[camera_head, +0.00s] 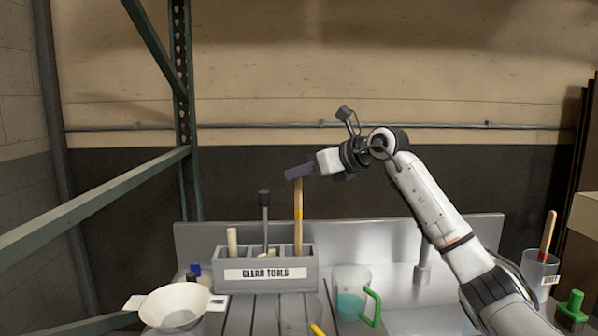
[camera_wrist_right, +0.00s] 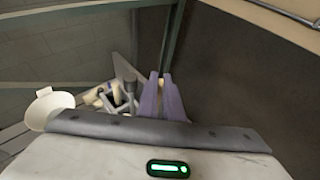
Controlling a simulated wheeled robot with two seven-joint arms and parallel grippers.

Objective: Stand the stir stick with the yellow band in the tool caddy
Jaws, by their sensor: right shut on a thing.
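The wooden stir stick with the yellow band (camera_head: 298,222) stands close to upright at the right end of the grey tool caddy (camera_head: 306,270), labelled "CLEAN TOOLS". Its lower end is hidden behind the caddy's front wall, so I cannot tell whether it touches the bottom. My right gripper (camera_head: 299,172), with purple fingers, is shut on the stick's top, above the caddy. My left gripper is not in view.
A pale tool (camera_head: 232,242) and a dark-handled tool (camera_head: 264,207) stand in the caddy. A white bowl (camera_head: 176,304) is at left; a green-handled jug (camera_head: 350,291) stands right of the caddy. A grey cup (camera_head: 540,274) at far right holds another stick. Green rack beams cross the left.

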